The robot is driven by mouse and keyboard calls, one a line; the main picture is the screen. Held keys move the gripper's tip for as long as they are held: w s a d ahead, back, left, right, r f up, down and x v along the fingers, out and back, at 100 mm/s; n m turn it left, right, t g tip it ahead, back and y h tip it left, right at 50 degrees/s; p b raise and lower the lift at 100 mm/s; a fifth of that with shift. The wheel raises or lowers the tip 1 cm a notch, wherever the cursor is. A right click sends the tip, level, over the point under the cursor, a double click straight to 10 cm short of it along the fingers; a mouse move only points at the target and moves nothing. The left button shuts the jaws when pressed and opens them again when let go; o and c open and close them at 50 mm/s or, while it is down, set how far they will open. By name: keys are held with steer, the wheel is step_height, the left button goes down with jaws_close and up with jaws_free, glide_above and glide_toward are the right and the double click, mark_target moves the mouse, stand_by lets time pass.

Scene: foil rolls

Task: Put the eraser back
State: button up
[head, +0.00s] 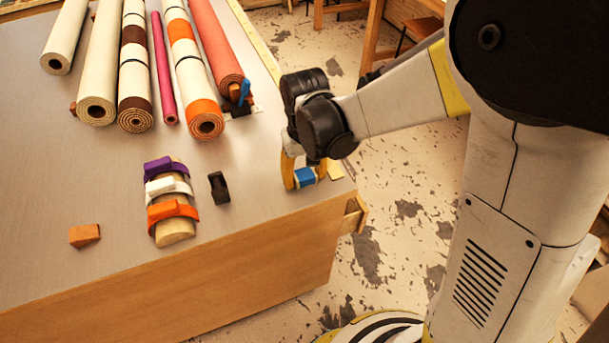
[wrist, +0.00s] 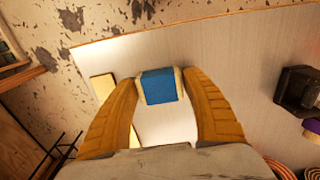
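The eraser is a small block with a blue middle and white ends (head: 306,176). It is near the right corner of the table, and it shows between my fingertips in the wrist view (wrist: 160,86). My gripper (head: 305,175) points down with one orange-yellow finger at each end of the eraser. In the wrist view, the fingertips (wrist: 160,80) lie very close to its ends. I cannot tell whether they press on it or whether it is clear of the surface. A flat white patch (wrist: 165,128) shows below it in the wrist view.
The grey table (head: 120,165) holds several rolls (head: 132,70) at the back. A stand with purple, white and orange bands (head: 173,227), a black object (head: 219,188) and an orange-brown block (head: 85,235) are left of my gripper. A pale yellow piece (wrist: 102,87) lies beside the eraser.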

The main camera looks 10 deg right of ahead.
mark_target(305, 174)
steer(key=shift+o, duration=0.6)
steer(key=shift+r, duration=0.1)
steer(key=shift+r+p, duration=0.25)
steer(key=shift+p, duration=0.05)
step_height(305, 174, up, 12)
steer(key=p, duration=0.4)
steer(key=s+d+r+m+t, duration=0.1)
steer(key=s+d+r+t, duration=0.2)
steer(key=s+d, duration=0.2)
steer(key=s+d+r+m+t, duration=0.2)
steer(key=s+d+r+t, duration=0.1)
steer(key=d, duration=0.5)
steer(key=s+t, duration=0.1)
steer(key=s, duration=0.1)
steer(key=shift+s+d+r, duration=0.25)
steer(key=shift+s+r, duration=0.1)
steer(key=shift+s, duration=0.05)
